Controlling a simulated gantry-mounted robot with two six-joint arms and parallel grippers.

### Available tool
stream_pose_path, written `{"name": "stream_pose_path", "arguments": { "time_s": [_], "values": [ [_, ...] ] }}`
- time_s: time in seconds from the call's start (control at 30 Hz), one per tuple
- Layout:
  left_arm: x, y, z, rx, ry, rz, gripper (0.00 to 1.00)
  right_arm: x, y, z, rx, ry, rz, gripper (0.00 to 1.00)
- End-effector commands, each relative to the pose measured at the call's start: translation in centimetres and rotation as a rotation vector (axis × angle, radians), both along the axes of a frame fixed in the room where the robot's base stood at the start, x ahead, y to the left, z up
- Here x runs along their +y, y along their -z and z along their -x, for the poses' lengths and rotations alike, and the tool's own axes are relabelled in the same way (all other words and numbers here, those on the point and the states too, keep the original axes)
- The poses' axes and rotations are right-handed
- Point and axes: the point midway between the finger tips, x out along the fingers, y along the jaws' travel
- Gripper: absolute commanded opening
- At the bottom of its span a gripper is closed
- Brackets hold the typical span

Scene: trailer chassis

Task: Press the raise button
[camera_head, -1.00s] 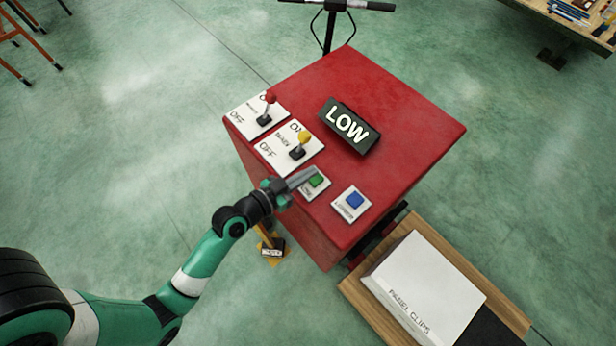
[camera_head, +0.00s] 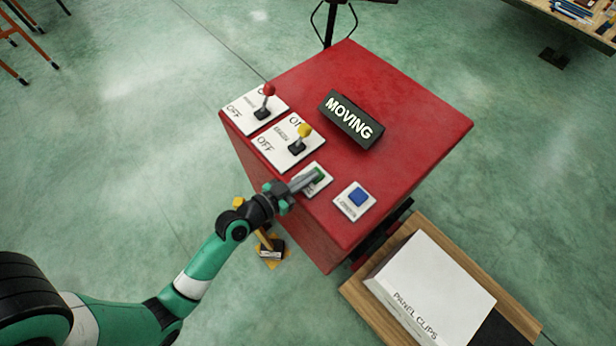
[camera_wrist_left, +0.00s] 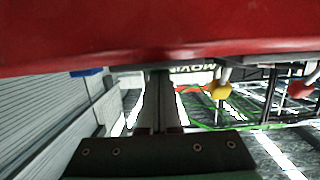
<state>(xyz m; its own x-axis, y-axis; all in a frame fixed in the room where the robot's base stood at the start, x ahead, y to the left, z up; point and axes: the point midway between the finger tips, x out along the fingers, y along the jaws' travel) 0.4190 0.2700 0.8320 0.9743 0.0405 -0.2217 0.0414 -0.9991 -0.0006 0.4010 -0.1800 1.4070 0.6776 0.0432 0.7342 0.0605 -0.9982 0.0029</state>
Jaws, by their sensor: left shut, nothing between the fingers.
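The green button (camera_head: 319,175) sits on a white plate on the red box's top. Its label is mostly hidden by my gripper. My left gripper (camera_head: 313,177) is shut, with its fingertips at the green button, seemingly touching it. In the left wrist view the shut fingers (camera_wrist_left: 160,100) point at the red surface, and the button is hidden. A blue button (camera_head: 358,197) on its own plate is to the right. The dark display (camera_head: 351,119) on the box reads MOVING. My right gripper is not in view.
A red-knobbed lever (camera_head: 268,90) and a yellow-knobbed lever (camera_head: 304,131) stand on OFF-marked plates left of the button. A white PANEL CLIPS box (camera_head: 430,290) lies on a wooden surface at lower right. A workbench (camera_head: 590,25) is at upper right.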

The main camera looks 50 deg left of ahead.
Motion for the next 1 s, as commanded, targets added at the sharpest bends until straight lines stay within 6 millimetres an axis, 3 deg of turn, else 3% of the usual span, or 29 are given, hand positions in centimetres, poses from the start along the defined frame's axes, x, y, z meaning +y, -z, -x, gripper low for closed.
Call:
{"name": "stream_pose_path", "arguments": {
  "time_s": [0.03, 0.3, 0.43, 0.6, 0.63, 0.8, 1.0],
  "values": [
    [-0.1, 1.0, 0.3, 0.029, 0.005, 0.002, 0.00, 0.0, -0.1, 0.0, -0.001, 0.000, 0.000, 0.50],
    [-0.2, 0.9, 0.4, 0.037, 0.006, 0.002, 0.00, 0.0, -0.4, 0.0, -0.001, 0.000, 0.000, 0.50],
    [-0.3, -0.9, 0.3, 0.032, 0.008, 0.001, 0.00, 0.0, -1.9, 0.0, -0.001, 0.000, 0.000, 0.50],
    [-0.5, -4.9, 0.1, 0.013, 0.013, -0.001, 0.00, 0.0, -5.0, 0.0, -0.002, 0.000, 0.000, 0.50],
    [-0.5, -4.1, 1.2, 0.016, 0.009, 0.002, 0.00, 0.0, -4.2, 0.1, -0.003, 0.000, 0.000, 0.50],
    [-0.6, -5.1, 5.3, 0.011, 0.007, 0.002, 0.00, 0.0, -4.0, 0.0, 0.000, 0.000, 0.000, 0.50],
    [-0.6, -5.9, 8.5, 0.008, 0.007, 0.001, 0.00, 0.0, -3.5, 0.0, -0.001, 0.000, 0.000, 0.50]
  ]
}}
